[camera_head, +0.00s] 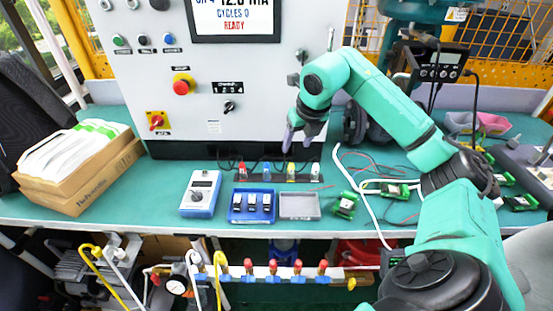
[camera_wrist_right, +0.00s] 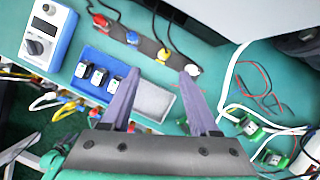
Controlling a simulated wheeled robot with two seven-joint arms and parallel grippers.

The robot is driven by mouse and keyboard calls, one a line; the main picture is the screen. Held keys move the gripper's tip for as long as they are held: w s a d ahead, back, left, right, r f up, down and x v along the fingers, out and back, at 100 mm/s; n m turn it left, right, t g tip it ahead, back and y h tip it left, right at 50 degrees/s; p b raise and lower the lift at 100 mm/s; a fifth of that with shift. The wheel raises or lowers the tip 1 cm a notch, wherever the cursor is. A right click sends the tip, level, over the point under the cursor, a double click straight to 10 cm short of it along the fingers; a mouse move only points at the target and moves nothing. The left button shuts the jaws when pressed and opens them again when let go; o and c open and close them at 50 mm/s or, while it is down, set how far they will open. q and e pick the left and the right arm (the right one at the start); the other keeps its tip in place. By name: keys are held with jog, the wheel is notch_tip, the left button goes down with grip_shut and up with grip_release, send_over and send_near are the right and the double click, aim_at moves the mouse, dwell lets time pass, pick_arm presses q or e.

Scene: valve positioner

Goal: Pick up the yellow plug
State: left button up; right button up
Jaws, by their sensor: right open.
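The yellow plug (camera_head: 291,172) stands third from the left in a row on a dark strip at the back of the green bench. It also shows in the wrist view (camera_wrist_right: 162,55), just beyond and between my right fingertips. My right gripper (camera_head: 298,142) is open and empty, pointing down above the yellow and white plugs. In the wrist view its two purple-grey fingers (camera_wrist_right: 159,77) are wide apart, and neither visibly touches a plug. My left gripper is not in view.
Red (camera_head: 242,171), blue (camera_head: 267,171) and white (camera_head: 315,171) plugs share the strip. In front are a blue tray (camera_head: 233,217), a grey tray (camera_head: 299,217) and a blue-white meter (camera_head: 200,193). Green boards (camera_head: 345,205) and loose wires lie right. A control cabinet (camera_head: 150,85) rises behind.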

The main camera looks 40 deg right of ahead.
jog(key=p, duration=0.1)
send_over(292, 166)
jog(key=s+a, duration=0.1)
jog(key=s, duration=0.2)
notch_tip(292, 166, down, 6)
jog(key=p+x, duration=0.1)
jog(key=x, duration=0.6)
jog(key=shift+w+d+p, duration=0.2)
jog(key=shift+d+p, duration=0.05)
jog(key=shift+p, duration=0.1)
jog(key=shift+f, duration=0.15)
jog(key=shift+w, duration=0.1)
jog(key=shift+c, duration=1)
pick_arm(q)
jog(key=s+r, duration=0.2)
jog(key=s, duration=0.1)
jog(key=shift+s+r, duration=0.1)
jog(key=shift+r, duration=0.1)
pick_arm(e)
grip_shut()
